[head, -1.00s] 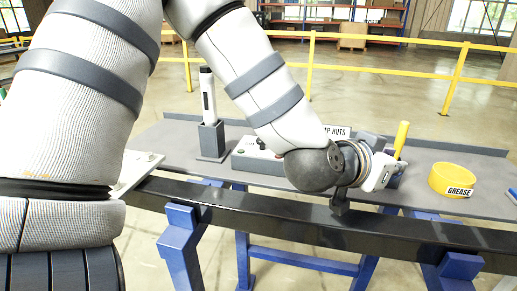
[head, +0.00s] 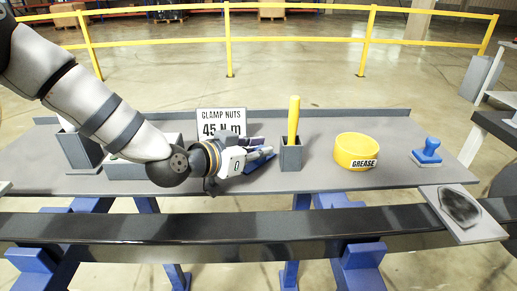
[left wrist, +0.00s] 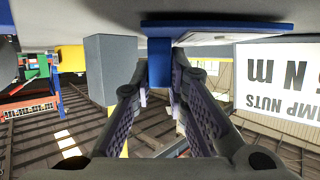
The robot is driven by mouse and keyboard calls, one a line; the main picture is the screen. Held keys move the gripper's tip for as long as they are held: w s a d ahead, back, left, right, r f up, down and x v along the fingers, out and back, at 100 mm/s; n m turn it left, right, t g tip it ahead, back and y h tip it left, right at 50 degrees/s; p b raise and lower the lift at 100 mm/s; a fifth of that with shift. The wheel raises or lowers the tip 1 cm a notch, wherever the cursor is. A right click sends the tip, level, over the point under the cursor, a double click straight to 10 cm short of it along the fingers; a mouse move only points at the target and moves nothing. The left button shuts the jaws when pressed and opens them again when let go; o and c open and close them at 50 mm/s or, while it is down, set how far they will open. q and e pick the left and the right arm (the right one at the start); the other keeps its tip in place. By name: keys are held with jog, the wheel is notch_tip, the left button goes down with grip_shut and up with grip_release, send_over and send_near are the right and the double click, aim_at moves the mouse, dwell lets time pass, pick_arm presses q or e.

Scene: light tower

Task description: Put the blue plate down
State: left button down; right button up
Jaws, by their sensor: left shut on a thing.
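The blue plate (head: 258,159) is partly hidden by my left gripper (head: 255,148) in the head view. In the left wrist view, which shows the scene upside down, the plate (left wrist: 225,27) is a thin flat blue sheet with an upright blue tab (left wrist: 160,65). My left gripper is shut on that tab, between its two fingertips. The plate lies close along the grey tabletop. I cannot tell whether it touches. The gripper is low over the table (head: 330,182), left of the grey holder. My right gripper is not in view.
A grey holder (head: 291,157) with a yellow-handled tool (head: 293,118) stands just right of the gripper. The clamp nuts sign (head: 221,121) is behind it. A yellow grease tub (head: 352,150) and blue stamp (head: 428,152) stand farther right. A black beam (head: 220,228) runs along the front.

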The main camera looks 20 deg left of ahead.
pick_arm(q)
jog(key=shift+f, duration=0.25)
jog(key=c, duration=1.6)
grip_release()
